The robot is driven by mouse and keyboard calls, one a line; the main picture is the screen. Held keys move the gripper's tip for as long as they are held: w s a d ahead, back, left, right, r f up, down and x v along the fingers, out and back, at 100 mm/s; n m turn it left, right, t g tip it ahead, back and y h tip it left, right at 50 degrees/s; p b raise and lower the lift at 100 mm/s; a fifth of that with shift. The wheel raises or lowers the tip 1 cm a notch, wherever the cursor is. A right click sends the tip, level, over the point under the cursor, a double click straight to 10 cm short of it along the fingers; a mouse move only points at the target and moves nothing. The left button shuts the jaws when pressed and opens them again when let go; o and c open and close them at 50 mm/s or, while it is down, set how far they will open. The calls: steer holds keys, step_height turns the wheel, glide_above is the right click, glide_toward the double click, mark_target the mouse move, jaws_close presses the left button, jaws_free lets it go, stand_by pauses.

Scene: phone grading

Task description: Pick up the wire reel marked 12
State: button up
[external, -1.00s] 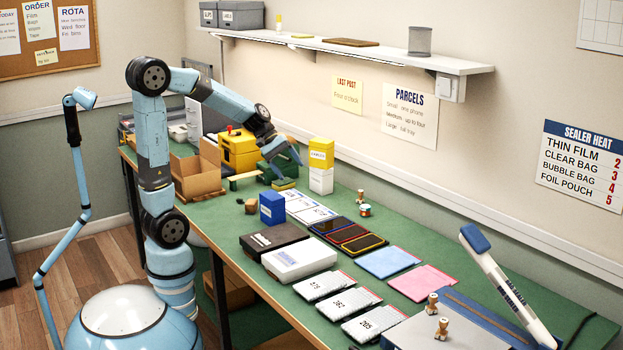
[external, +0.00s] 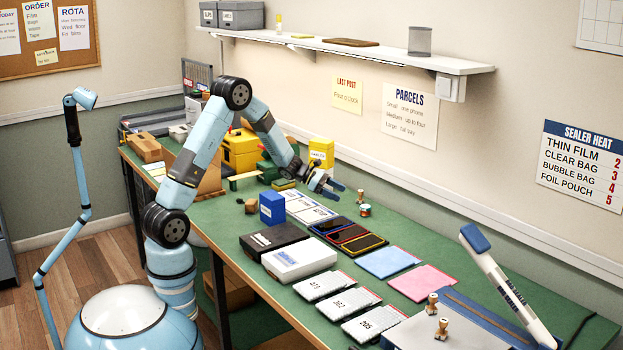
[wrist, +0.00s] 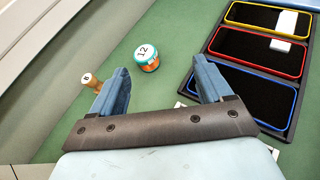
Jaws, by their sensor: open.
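The wire reel marked 12 (wrist: 147,58) stands on the green bench in the wrist view, with a teal and white top and an orange side. It lies beyond and between my open fingertips, apart from them. In the external view the reel (external: 365,210) is a small round thing just right of my gripper (external: 333,190). My gripper also shows in the wrist view (wrist: 160,78); its blue fingers are spread with nothing between them.
A wooden stamp (wrist: 92,82) stands by the left finger. A tray with several phones (wrist: 207,65) lies to the right. A blue box (external: 272,208) and a yellow box (external: 321,150) stand nearby. Bare bench surrounds the reel.

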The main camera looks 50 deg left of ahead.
mark_target(363, 206)
steer(key=w+f, duration=0.1)
steer(key=w+a+f+n, duration=0.1)
steer(key=shift+f+n+t, duration=0.3)
steer(key=shift+f, duration=0.1)
steer(key=x, duration=0.8)
steer(key=shift+a, duration=0.1)
steer(key=shift+w+a+x, duration=0.15)
steer(key=shift+x, duration=1.25)
steer(key=shift+w+a+x, duration=0.15)
steer(key=shift+x, duration=1.3)
steer(key=shift+f, duration=0.1)
steer(key=shift+c, duration=0.4)
steer(key=c, duration=1)
